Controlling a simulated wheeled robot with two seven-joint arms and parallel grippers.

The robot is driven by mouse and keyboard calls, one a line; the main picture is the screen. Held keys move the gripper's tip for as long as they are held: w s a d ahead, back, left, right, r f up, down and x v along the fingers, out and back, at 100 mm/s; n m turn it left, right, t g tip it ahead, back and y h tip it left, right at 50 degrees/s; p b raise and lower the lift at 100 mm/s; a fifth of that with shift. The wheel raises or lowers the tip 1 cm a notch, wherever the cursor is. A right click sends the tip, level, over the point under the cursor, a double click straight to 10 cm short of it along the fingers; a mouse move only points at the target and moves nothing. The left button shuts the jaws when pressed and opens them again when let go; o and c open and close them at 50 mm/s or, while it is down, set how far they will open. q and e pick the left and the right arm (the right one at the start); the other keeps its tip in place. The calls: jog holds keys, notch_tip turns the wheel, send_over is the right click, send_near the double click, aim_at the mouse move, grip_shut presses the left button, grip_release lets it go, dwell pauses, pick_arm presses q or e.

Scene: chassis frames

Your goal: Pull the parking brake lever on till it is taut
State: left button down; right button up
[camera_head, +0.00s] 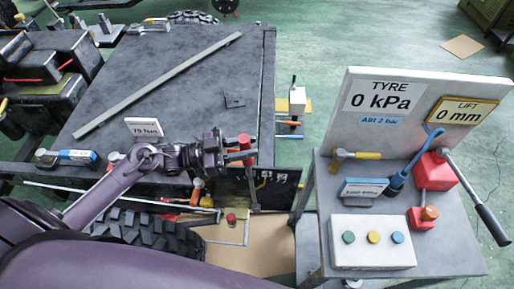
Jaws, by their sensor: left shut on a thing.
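My left gripper (238,151) is at the near edge of the dark bench, at the end of my purple arm from the left. It is shut on an upright lever with a red grip (244,141), which looks like the parking brake lever. The red top shows above the fingers, and the lever's thin grey shaft (252,187) runs down below them, close to upright. The fingers hide part of the grip. Whether the lever's cable is taut cannot be seen. My right gripper is not in view.
A grey stand (455,235) at right carries a tyre gauge board (350,125), a button box (374,255) and a red jack (433,173) with a long handle. A dark bench (120,80) lies behind my arm. A tyre (150,233) is below it.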

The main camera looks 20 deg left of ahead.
pick_arm(q)
jog(key=shift+a, duration=0.15)
jog(key=c, duration=1.2)
grip_release()
jog(key=shift+c, duration=0.2)
jog(key=shift+o, duration=0.4)
jog(key=shift+s+a+f, duration=0.2)
jog(key=shift+a, duration=0.25)
jog(key=b+v, duration=0.2)
jog(key=v, duration=0.4)
jog(key=shift+s+a, duration=0.25)
jog(key=shift+a, duration=0.1)
